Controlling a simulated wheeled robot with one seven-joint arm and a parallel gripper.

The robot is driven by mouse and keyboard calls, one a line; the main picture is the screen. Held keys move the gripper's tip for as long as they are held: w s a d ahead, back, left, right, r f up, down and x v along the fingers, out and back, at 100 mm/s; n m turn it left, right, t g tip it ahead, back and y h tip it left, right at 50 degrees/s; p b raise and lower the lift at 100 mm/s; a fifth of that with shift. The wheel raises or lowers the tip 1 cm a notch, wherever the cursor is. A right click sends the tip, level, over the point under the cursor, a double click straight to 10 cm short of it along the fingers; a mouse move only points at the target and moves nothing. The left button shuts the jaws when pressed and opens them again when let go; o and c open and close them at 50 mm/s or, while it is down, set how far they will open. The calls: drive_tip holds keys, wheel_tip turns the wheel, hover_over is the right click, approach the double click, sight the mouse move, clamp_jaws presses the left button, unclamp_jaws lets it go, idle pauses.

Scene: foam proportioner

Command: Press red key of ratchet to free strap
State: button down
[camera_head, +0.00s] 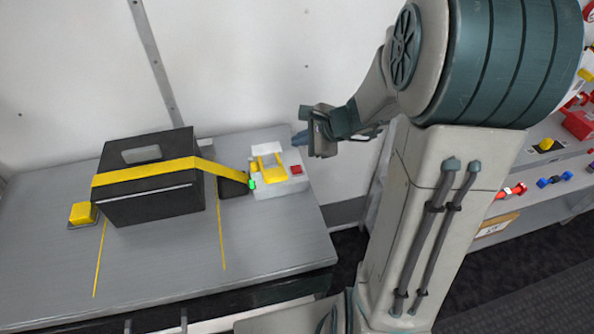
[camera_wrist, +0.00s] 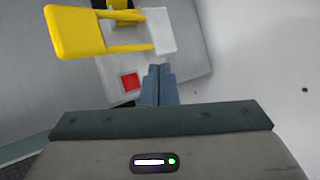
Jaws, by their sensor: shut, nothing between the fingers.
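The ratchet (camera_head: 279,187) is a white body with a yellow handle, standing at the right end of the grey bench. Its red key (camera_head: 296,169) is a small red square at its right side. The key also shows in the wrist view (camera_wrist: 130,82), left of the fingertips. A yellow strap (camera_head: 160,170) runs from the ratchet over a black box (camera_head: 155,203). My gripper (camera_head: 300,139) is shut and empty, above and behind the ratchet. In the wrist view its closed fingers (camera_wrist: 158,84) appear just right of the key; contact cannot be told.
A yellow block (camera_head: 83,213) sits on the bench left of the box. A green piece (camera_head: 252,184) is at the strap's ratchet end. The wall (camera_head: 250,60) stands close behind. A shelf with red and blue items (camera_head: 555,180) is at right.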

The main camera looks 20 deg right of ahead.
drive_tip(key=b, duration=0.4)
hover_over(300, 171)
wheel_tip(300, 171, down, 6)
drive_tip(key=shift+r, duration=0.25)
drive_tip(key=shift+f+b, duration=0.7)
drive_tip(key=shift+f, duration=0.05)
idle(0.9)
drive_tip(key=shift+f+b, duration=0.4)
drive_tip(key=shift+b, duration=0.15)
drive_tip(key=shift+f+b, duration=0.45)
drive_tip(key=shift+b, duration=0.05)
idle(0.5)
drive_tip(key=shift+r, duration=0.1)
drive_tip(key=shift+r+p, duration=0.6)
drive_tip(key=shift+r, duration=0.2)
